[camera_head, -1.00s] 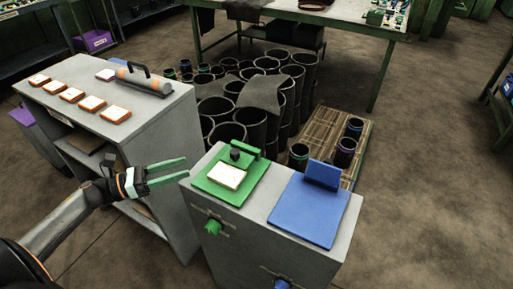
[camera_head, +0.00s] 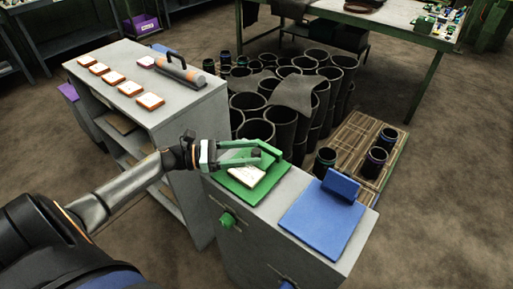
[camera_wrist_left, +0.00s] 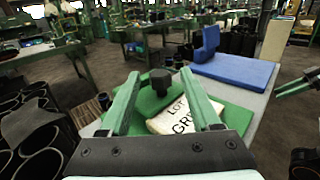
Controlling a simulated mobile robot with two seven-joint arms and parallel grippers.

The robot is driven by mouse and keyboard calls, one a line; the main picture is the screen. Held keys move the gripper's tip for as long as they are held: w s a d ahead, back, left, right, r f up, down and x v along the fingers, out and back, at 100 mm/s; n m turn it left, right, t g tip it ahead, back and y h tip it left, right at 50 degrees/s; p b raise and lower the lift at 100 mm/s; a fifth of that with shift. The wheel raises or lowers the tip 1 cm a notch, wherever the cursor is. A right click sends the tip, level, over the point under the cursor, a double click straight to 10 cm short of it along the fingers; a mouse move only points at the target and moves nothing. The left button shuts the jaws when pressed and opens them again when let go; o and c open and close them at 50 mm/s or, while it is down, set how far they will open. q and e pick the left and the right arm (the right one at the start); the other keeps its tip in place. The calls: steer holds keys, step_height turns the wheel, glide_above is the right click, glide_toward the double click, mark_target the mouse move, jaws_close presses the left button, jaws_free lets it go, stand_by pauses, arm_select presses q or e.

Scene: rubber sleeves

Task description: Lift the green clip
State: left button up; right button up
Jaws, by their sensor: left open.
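The green clip (camera_wrist_left: 158,97) is a green bar with a black knob (camera_wrist_left: 162,80) on top, set on a green board (camera_head: 228,176). A white card (camera_head: 271,181) with black print lies on the board; its text is partly hidden in the left wrist view. My left gripper (camera_head: 271,151) reaches in from the left, low over the board. Its two pale green fingers are apart. In the left wrist view the fingers stand on either side of the clip and knob, and nothing shows gripped. Whether they touch the clip I cannot tell.
The board lies on a grey cabinet beside a blue board (camera_head: 318,222) with an upright blue block (camera_head: 342,186). A green knob (camera_head: 228,219) juts from the cabinet's front. A grey shelf unit (camera_head: 200,105) stands left; black sleeves (camera_head: 256,130) crowd the floor behind.

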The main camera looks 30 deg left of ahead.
arm_select(q)
steer(key=shift+x, duration=1.15)
jaws_close()
